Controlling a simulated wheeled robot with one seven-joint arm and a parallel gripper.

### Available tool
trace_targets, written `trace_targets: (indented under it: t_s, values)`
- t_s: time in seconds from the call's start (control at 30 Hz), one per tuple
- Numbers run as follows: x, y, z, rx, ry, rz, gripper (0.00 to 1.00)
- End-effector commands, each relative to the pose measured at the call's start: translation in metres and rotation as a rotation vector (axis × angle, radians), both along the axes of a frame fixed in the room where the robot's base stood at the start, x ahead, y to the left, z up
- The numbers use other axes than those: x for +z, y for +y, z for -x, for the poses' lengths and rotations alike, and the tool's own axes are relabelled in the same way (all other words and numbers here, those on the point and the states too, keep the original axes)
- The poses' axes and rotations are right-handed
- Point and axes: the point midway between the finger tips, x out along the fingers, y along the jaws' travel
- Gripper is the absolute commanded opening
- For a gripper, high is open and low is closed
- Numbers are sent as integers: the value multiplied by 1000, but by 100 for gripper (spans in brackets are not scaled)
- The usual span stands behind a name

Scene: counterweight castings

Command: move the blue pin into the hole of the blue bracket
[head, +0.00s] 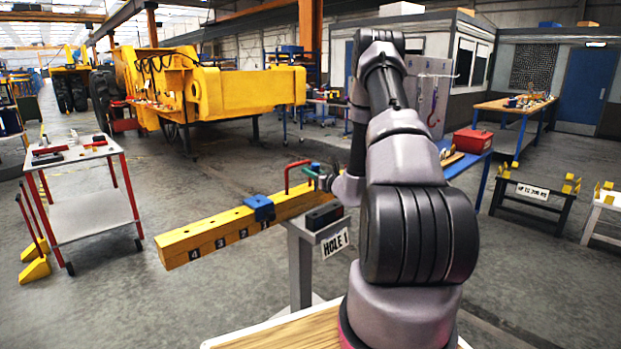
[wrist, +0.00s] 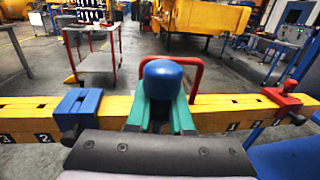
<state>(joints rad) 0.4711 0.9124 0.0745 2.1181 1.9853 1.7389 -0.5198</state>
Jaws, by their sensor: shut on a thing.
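In the wrist view the blue pin (wrist: 162,78) shows as a rounded blue head between the green fingers of my gripper (wrist: 161,112). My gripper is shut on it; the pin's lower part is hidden. The blue bracket (wrist: 79,106) sits around the yellow beam (wrist: 118,104), left of my gripper and apart from it. In the head view the blue bracket (head: 259,208) is on the beam (head: 215,232), left of my gripper (head: 316,174). I cannot make out the bracket's hole clearly.
A red handle (wrist: 199,72) arches up from the beam just behind the pin. A red bracket (wrist: 283,97) sits on the beam at the right. A red-legged cart (head: 92,200) stands left, with open floor between.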

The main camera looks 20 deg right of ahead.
Motion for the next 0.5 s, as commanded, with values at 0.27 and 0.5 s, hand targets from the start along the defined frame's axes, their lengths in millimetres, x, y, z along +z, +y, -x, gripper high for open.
trace_targets:
  t_s: [0.27, 0.5]
  values:
    - [21, 0, 0, -1, -2, 1, 0]
    - [34, 0, 0, 0, -1, 1, 0]
